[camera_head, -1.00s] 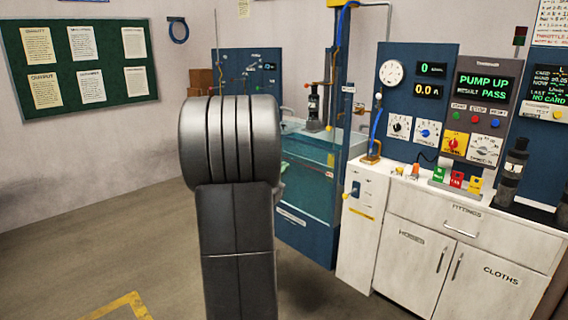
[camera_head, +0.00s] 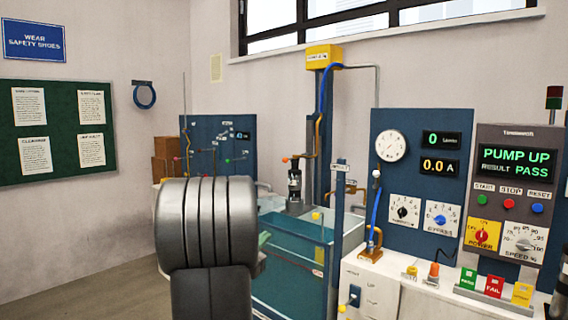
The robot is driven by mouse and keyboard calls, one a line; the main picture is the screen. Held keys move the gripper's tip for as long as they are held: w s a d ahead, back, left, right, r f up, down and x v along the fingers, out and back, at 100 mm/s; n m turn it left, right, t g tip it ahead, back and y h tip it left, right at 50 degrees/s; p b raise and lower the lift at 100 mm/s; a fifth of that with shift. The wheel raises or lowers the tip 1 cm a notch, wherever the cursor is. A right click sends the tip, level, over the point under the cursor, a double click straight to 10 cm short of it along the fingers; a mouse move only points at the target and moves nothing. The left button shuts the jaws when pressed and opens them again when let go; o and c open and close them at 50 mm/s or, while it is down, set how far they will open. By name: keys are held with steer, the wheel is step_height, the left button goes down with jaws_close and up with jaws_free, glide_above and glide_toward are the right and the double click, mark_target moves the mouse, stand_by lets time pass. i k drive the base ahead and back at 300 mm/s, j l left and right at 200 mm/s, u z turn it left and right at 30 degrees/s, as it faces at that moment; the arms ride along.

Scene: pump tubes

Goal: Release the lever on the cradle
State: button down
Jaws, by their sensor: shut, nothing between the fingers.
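A dark upright pump (camera_head: 294,186) stands at the back of the water tank (camera_head: 290,262). I take its mount to be the cradle, but its shape is too small to make out. A thin bar with an orange end (camera_head: 286,159) sticks out left at the pump's top. A small yellow knob (camera_head: 316,216) shows low at its right. I cannot tell which of these is the cradle's lever. My own grey arm link fills the lower left middle and hides the tank's left part. My gripper is not visible, hidden behind the arm or out of frame.
Right of the tank, a white cabinet (camera_head: 368,280) carries a brass fitting with a blue hose (camera_head: 375,215). A blue gauge panel (camera_head: 455,205) and a grey control box (camera_head: 515,200) reading "PUMP UP, RESULT PASS" stand behind. A yellow box (camera_head: 323,57) tops a post above the tank.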

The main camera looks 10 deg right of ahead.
mark_target(295, 158)
steer(key=i+l, duration=0.15)
steer(key=i, duration=0.45)
steer(key=i+l, duration=0.2)
steer(key=i, duration=0.4)
steer(key=i+l, duration=0.15)
steer(key=i, duration=0.45)
steer(key=i+l, duration=0.2)
steer(key=i, duration=0.4)
steer(key=z, duration=0.05)
